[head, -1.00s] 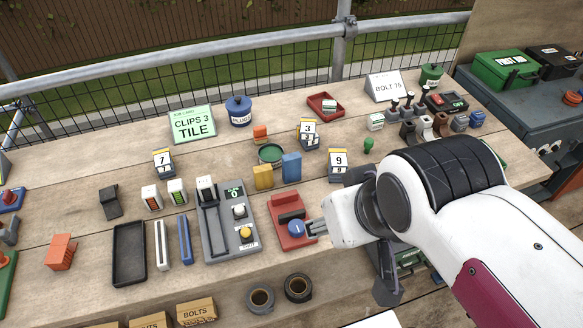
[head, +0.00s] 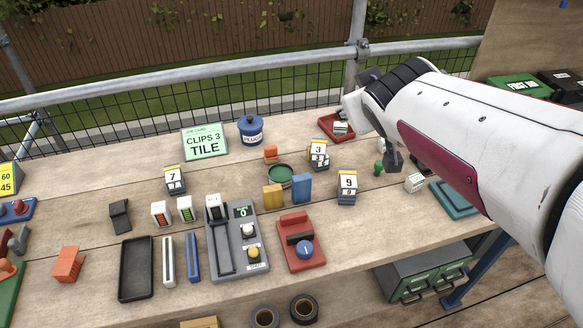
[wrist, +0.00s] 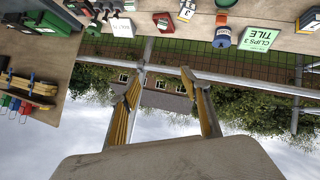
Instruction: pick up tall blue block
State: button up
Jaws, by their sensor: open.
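The tall blue block (head: 301,188) stands upright on the wooden bench in the head view. It is just right of a shorter yellow block (head: 273,197) and in front of a round green dish (head: 280,175). It does not show in the wrist view. My gripper (wrist: 162,75) is open and empty in the wrist view, its two fingers pointing out toward the fence and sky. In the head view my arm reaches in from the right. The hand is above the back right of the bench, well apart from the block, and the fingers are hard to make out there.
A number 9 stand (head: 347,187) is right of the block, with a number 3 stand (head: 319,155) behind. A red device with a blue button (head: 301,246) and a grey switch panel (head: 236,240) stand in front. A metal rail (head: 190,80) runs behind the bench.

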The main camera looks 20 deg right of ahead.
jog(key=w+d+n+t+y, duration=0.2)
jog(key=w+n, duration=0.1)
jog(key=w, duration=0.9)
jog(key=w+a+f+n+y, duration=0.1)
jog(key=w+f+n+y, duration=0.45)
jog(key=w, duration=0.25)
jog(key=n+g+y, duration=0.4)
jog(key=g+y, duration=0.4)
jog(key=y, duration=0.1)
send_near(302, 178)
jog(key=a, duration=0.2)
jog(key=shift+w+a+f, duration=0.1)
jog(key=shift+w+f, duration=0.3)
jog(key=shift+f, duration=0.05)
jog(key=shift+x, duration=1.3)
jog(key=shift+w+a+f, duration=0.1)
